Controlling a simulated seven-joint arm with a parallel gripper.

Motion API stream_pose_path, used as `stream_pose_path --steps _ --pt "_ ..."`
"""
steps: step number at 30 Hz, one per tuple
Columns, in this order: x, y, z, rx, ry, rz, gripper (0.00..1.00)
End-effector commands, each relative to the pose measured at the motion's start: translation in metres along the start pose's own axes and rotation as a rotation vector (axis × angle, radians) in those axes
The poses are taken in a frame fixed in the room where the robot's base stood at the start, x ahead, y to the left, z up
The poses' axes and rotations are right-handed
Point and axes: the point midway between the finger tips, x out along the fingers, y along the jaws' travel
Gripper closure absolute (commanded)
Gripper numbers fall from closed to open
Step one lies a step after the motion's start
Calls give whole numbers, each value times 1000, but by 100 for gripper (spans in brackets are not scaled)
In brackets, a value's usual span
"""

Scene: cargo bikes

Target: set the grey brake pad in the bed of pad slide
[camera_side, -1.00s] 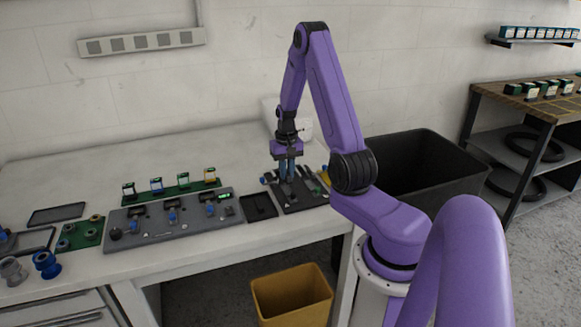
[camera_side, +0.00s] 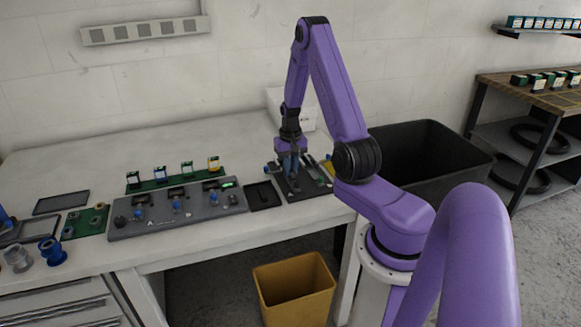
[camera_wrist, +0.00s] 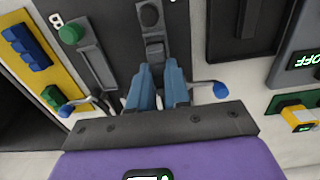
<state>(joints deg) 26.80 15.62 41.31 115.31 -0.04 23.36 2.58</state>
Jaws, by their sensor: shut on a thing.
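My gripper (camera_side: 291,178) is low over the dark slide board (camera_side: 312,190) at the right part of the bench. In the wrist view its blue fingers (camera_wrist: 158,78) are close together, pointing at the middle channel of the board. They are shut on a small grey piece, taken as the grey brake pad, which is mostly hidden between them. The middle channel holds a grey block (camera_wrist: 155,50) and a dark round knob (camera_wrist: 148,14) beyond the fingertips. I cannot tell whether the pad touches the bed.
A green knob (camera_wrist: 70,33) marks channel B. A black tray (camera_side: 262,203) and a grey panel (camera_side: 180,223) stand left of the board; a black bin (camera_side: 425,165) stands to the right.

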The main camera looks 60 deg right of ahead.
Motion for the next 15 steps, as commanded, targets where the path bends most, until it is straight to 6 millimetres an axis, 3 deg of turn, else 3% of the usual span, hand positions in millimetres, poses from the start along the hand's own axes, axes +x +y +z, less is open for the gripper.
stream_pose_path --steps 15 --pt "4 0 0 0 0 0 100"
